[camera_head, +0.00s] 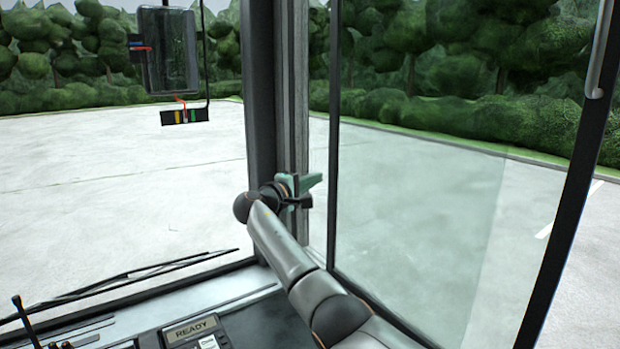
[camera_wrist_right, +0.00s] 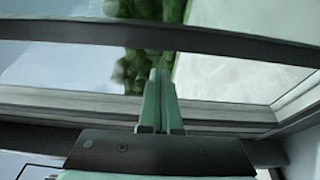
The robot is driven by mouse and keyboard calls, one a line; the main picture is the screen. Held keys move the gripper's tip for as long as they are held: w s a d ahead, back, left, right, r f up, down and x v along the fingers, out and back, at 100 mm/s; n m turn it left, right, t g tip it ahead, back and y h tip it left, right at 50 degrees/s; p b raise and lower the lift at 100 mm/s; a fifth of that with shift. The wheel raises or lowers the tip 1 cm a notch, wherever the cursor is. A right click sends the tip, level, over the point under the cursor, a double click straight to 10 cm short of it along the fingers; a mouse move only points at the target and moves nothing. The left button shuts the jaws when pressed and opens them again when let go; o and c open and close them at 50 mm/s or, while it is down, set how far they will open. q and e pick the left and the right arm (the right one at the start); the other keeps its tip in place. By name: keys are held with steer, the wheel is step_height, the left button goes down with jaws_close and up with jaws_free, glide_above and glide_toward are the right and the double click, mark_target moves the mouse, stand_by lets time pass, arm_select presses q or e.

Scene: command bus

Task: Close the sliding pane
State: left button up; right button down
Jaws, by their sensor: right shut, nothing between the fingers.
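The sliding pane (camera_head: 420,220) is a large, slightly tinted sheet of glass in the right part of the head view, with a thin dark upright edge (camera_head: 334,130) on its left. A narrow gap shows between that edge and the window pillar (camera_head: 292,90). My right gripper (camera_head: 312,184) is in front of the pillar and the gap, with its green fingers pointing right toward the dark edge. In the right wrist view its fingers (camera_wrist_right: 160,75) are together and empty, close to a dark bar (camera_wrist_right: 220,42). I cannot tell whether they touch it. My left gripper is not in view.
A thick dark slanted post (camera_head: 565,240) with a grey grab bar (camera_head: 602,50) bounds the right side. A mirror (camera_head: 168,50) hangs outside at upper left, above a paved lot.

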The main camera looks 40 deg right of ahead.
steer(key=shift+s+a+p, duration=0.15)
steer(key=shift+s+p, duration=0.15)
steer(key=shift+s, duration=0.85)
steer(key=shift+s, duration=0.1)
